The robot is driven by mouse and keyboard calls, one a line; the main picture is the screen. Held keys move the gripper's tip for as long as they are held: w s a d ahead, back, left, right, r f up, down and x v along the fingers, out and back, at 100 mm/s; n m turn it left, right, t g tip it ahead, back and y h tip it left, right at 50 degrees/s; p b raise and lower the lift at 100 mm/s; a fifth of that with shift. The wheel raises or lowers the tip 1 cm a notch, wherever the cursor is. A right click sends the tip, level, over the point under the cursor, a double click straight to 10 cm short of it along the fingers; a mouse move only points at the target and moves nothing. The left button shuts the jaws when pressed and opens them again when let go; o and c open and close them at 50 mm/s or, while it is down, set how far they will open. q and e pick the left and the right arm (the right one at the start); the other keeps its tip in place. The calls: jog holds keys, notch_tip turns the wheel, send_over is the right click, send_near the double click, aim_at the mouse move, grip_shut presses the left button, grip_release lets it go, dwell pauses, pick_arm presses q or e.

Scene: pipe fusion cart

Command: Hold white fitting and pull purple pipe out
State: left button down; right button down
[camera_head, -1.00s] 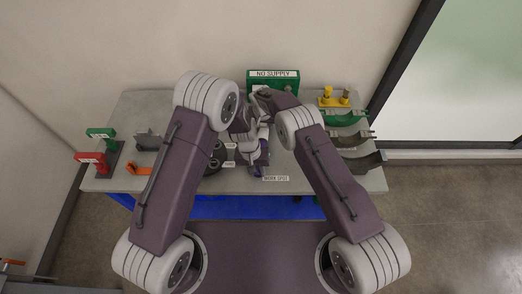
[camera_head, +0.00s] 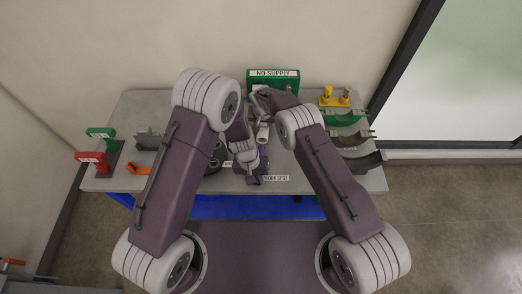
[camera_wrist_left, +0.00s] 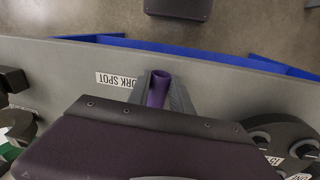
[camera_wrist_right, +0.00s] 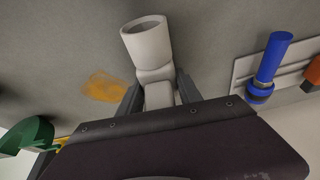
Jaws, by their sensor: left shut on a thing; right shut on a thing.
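The white fitting (camera_wrist_right: 148,42) is held in my right gripper (camera_wrist_right: 157,84), which is shut on it; its round mouth is open with no pipe in it. It also shows in the head view (camera_head: 262,133), near the middle of the bench. The purple pipe (camera_wrist_left: 158,88) is held in my left gripper (camera_wrist_left: 160,98), which is shut on it, near the bench's front edge beside the WORK SPOT label (camera_wrist_left: 116,80). In the head view only a small purple part shows. The pipe and fitting are apart. My forearms hide much of the bench middle.
A green NO SUPPLY box (camera_head: 285,80) stands at the back. Several curved holders (camera_head: 362,160) and yellow parts (camera_head: 335,98) are at right. A blue pipe (camera_wrist_right: 271,62) lies in a rack in the right wrist view.

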pick_arm(q)
jog(key=shift+f, duration=0.45)
pick_arm(e)
jog(key=shift+s+d+f, duration=0.1)
jog(key=shift+s+f, duration=0.1)
pick_arm(q)
jog(key=c, duration=1.1)
grip_release()
jog(key=r, duration=0.4)
jog(key=a+r, duration=0.1)
jog(key=r, duration=0.7)
jog(key=shift+s+a, duration=0.1)
jog(key=shift+a, duration=0.25)
pick_arm(e)
jog(key=c, duration=0.8)
grip_release()
jog(key=shift+o, duration=0.4)
jog(key=shift+w, duration=0.2)
pick_arm(q)
jog(key=shift+f, duration=0.1)
pick_arm(e)
jog(key=shift+r, duration=0.15)
